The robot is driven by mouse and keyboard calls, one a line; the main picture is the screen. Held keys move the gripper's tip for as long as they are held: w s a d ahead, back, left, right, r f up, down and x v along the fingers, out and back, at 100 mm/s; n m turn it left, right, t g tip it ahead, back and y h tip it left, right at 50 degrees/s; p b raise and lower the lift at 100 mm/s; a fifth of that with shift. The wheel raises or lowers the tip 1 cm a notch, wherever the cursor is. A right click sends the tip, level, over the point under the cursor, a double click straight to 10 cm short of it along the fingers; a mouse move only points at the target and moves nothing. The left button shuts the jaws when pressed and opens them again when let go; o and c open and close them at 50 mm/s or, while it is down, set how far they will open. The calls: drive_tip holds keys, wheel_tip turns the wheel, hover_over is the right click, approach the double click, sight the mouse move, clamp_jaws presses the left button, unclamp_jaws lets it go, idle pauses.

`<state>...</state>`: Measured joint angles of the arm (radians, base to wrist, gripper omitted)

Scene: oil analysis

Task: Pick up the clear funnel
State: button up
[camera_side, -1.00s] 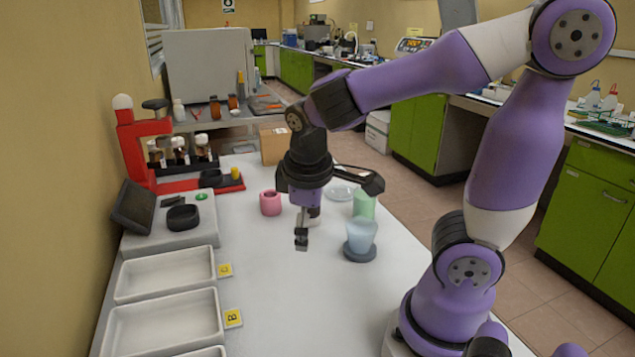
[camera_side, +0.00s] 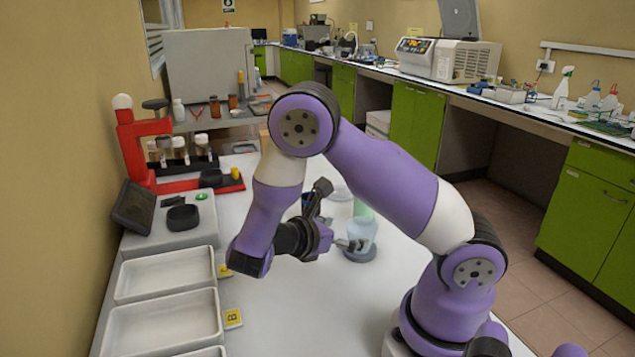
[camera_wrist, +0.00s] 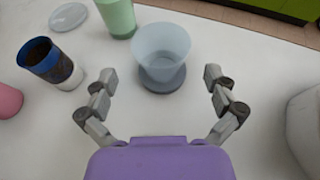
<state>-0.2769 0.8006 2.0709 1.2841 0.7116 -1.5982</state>
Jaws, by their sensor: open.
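The clear funnel (camera_wrist: 160,48) is a pale, see-through cup shape on a round grey-blue base (camera_wrist: 162,80). In the wrist view it stands upright ahead of my gripper (camera_wrist: 160,82), roughly centred between the two spread fingers. Part of the funnel's left side is hidden there by the fingers.
A green cup (camera_wrist: 116,15) stands just behind the funnel. White trays (camera_side: 165,275) line the table's left side. The table front is clear.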

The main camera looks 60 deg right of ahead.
sight(369, 228)
drive_tip(key=x, duration=0.5)
drive_tip(key=shift+s+d, duration=0.2)
drive_tip(key=shift+d, duration=0.15)
drive_tip(key=c, duration=1.1)
